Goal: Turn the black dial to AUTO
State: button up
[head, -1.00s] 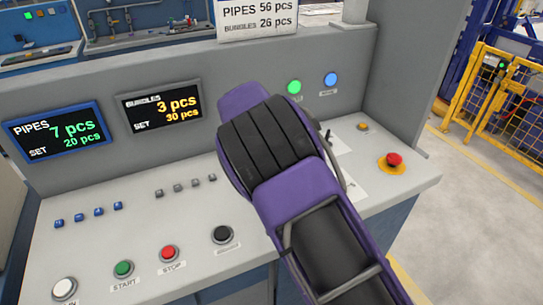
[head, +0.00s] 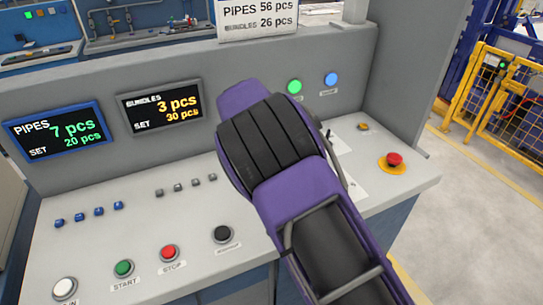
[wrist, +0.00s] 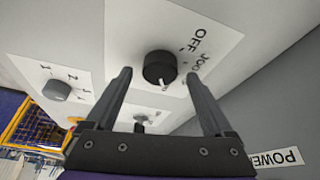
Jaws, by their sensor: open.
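The black dial (wrist: 155,66) sits on a white label plate in the wrist view. Its pale pointer mark is toward the lower part of the picture, close to the plate's edge. OFF and JOG (wrist: 200,62) are printed to the right of the dial; further lettering is too small to read, and I cannot make out AUTO. My gripper (wrist: 158,75) is open, its two dark fingers on either side of the dial with gaps showing. I cannot tell how deep the fingertips reach. In the head view my purple arm hides the dial and gripper.
A grey numbered knob (wrist: 57,90) is left of the dial, and a small switch (wrist: 141,124) shows between my fingers. The console also has a red emergency button (head: 394,160), a black button (head: 222,234) and two screens. A POWER label (wrist: 276,158) is nearby.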

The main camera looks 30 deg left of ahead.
jog(key=v, duration=1.6)
jog(key=shift+s+r+p, duration=0.2)
jog(key=shift+r+p, duration=0.1)
jog(key=shift+r, duration=0.05)
jog(key=shift+a, duration=0.1)
